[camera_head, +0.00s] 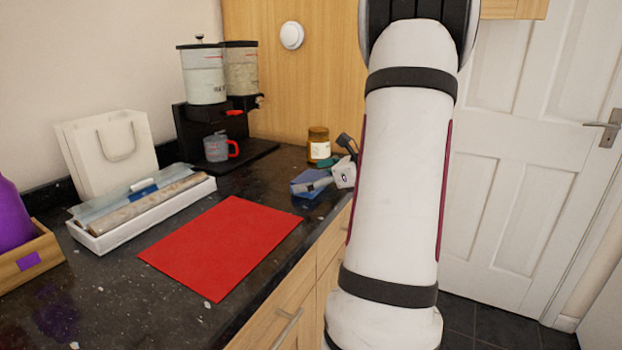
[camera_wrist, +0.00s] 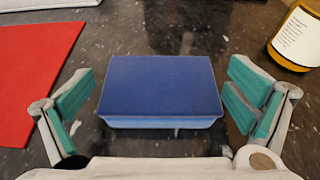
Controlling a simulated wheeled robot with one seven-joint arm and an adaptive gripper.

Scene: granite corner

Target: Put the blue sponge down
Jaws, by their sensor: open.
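The blue sponge (camera_wrist: 160,88) lies flat on the dark granite worktop (camera_wrist: 150,30), with its dark blue top and lighter blue front edge showing in the wrist view. In the head view the sponge (camera_head: 305,183) is near the front edge of the worktop, partly covered by my gripper. My gripper (camera_wrist: 160,97) is open, with one teal-padded finger on each side of the sponge and a gap on both sides. In the head view my gripper (camera_head: 325,180) is low over the worktop, partly hidden by my arm.
A red mat (camera_head: 222,247) lies left of the sponge. A jar (camera_head: 319,144) stands behind it, close to my right finger in the wrist view (camera_wrist: 298,38). A white tray (camera_head: 145,230), a dispenser (camera_head: 205,75) and a grey mug (camera_head: 216,148) stand farther back. A white door (camera_head: 530,150) is at right.

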